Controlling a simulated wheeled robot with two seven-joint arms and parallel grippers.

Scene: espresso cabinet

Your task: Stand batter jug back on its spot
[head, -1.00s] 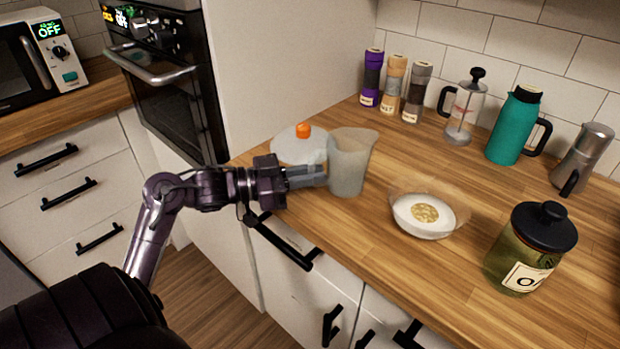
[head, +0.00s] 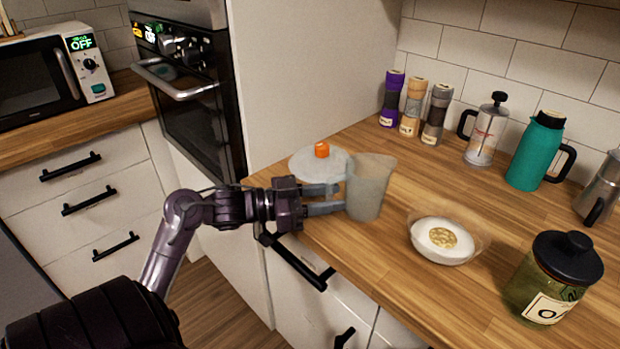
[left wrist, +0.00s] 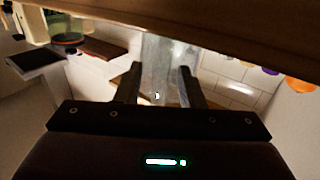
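The batter jug (head: 370,190) is a translucent grey jug standing upright on the wooden counter near its front edge. My left gripper (head: 336,198) is to the left of the jug. Its two fingers are spread apart and their tips are close to the jug's left side; I cannot tell whether they touch it. In the left wrist view the jug (left wrist: 163,60) shows beyond and between the two fingers (left wrist: 162,80). My right gripper is in neither view.
A bowl of white batter (head: 440,240) and a green jar (head: 548,290) stand to the right. Grinders (head: 410,110), a press (head: 486,135) and a teal flask (head: 536,155) line the back.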

